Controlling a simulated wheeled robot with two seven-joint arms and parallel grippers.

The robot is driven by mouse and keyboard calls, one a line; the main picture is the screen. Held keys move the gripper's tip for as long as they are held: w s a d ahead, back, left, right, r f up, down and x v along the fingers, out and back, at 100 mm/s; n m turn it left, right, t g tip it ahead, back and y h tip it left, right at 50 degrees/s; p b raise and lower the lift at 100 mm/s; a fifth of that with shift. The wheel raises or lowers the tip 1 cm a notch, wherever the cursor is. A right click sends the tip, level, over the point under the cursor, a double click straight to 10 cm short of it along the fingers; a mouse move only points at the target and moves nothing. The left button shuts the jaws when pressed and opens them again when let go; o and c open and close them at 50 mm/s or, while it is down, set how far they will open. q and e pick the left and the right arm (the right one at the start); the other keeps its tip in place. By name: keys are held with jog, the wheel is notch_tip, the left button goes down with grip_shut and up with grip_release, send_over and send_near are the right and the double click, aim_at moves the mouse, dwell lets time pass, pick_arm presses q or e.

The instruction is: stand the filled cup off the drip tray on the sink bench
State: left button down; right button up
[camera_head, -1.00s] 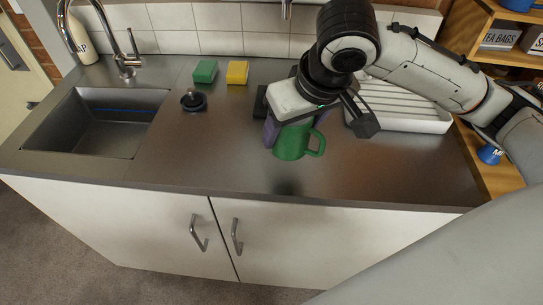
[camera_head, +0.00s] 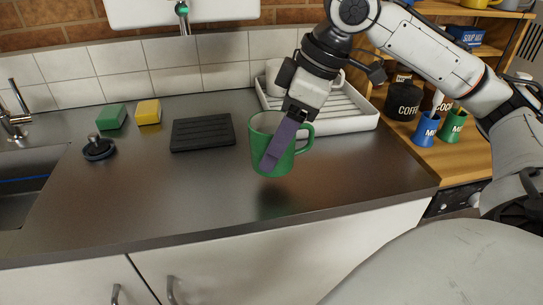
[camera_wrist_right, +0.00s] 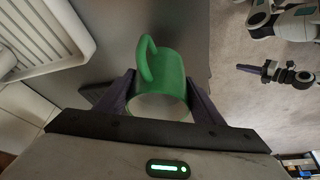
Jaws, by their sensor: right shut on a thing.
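The green cup (camera_head: 262,150) is upright, held by its sides in my right gripper (camera_head: 280,145). It hangs a little above the steel bench, with a dark patch on the steel below it. It is to the right of the black ridged drip tray (camera_head: 202,133) and clear of it. In the right wrist view the cup (camera_wrist_right: 172,78) sits between the purple fingers of the right gripper (camera_wrist_right: 160,100), handle toward the top left. Its contents cannot be made out. A dark gripper (camera_wrist_right: 278,73), apparently my left, shows small there; its jaws are unclear.
A white draining rack (camera_head: 352,122) with a pale mug (camera_head: 273,76) stands behind the cup. A black plug (camera_head: 99,147), green sponge (camera_head: 111,117) and yellow sponge (camera_head: 148,112) lie left, near the sink (camera_head: 28,190). The bench (camera_head: 190,200) is bare in front.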

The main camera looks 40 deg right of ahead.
jog(key=shift+f, duration=0.35)
notch_tip(320, 180, down, 3)
jog(key=shift+f+b, duration=0.2)
jog(key=shift+b, duration=0.6)
jog(key=o, duration=1.7)
jog(key=shift+f, duration=0.1)
